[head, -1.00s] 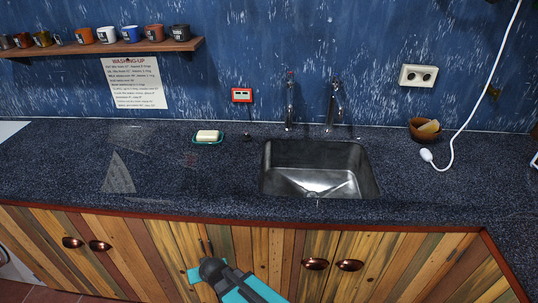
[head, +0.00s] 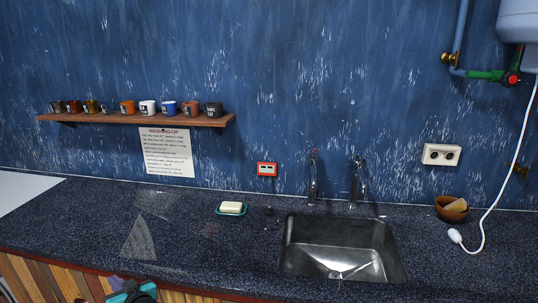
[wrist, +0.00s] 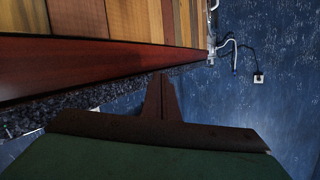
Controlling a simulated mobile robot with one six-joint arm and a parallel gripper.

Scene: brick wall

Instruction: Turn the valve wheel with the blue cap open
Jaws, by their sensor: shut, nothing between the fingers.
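Two metal taps stand on the wall behind the sink. The left tap (head: 313,178) has a reddish spot at its top. The right tap (head: 360,182) has a top whose cap colour is too small to tell. A red-capped valve (head: 512,79) sits on the green pipe fitting at the upper right. No blue cap can be made out. My gripper (wrist: 161,78) shows dark in the wrist view, its fingers together and empty, in front of the counter edge. It is well away from the taps. In the head view only a piece of my arm shows at the bottom edge.
The sink (head: 342,272) is set in the dark counter (head: 80,225). A soap dish (head: 230,211), a bowl (head: 452,210) and a white hose (head: 489,210) are around it. A shelf (head: 140,120) of mugs hangs left. A brass valve (head: 449,59) is on the blue pipe.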

